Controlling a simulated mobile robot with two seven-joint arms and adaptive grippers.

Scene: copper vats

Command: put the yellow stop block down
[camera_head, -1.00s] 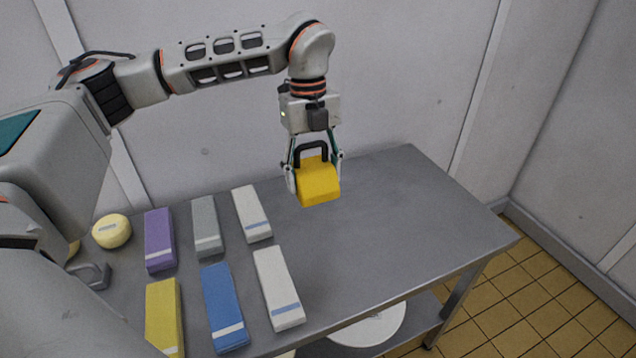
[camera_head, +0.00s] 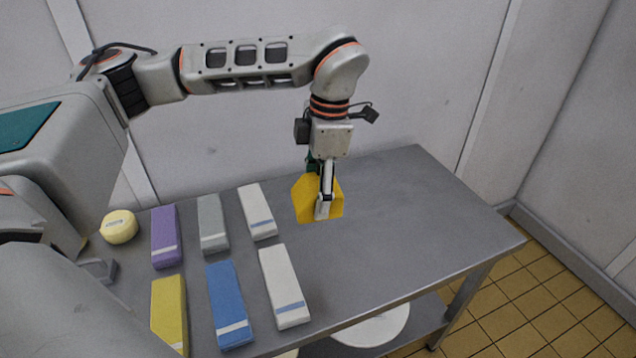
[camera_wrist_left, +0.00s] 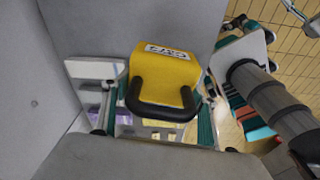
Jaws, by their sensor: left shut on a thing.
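The yellow stop block (camera_head: 304,200) is a wedge-like block with a black handle. My left gripper (camera_head: 323,206) is shut on it, fingers pointing down, over the middle of the grey table (camera_head: 420,215). The near finger covers part of the block, and the handle is hidden in the head view. In the left wrist view the block (camera_wrist_left: 160,72) sits between the fingers, with dark lettering on a pale label and its black handle towards the camera. I cannot tell whether its underside touches the table.
Left of the block lie several long bricks: white (camera_head: 258,212), another white (camera_head: 284,286), grey (camera_head: 212,222), purple (camera_head: 165,236), blue (camera_head: 230,304) and yellow (camera_head: 169,313). A round cream piece (camera_head: 119,227) is at far left. The table's right half is clear; a wall (camera_head: 420,80) stands behind.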

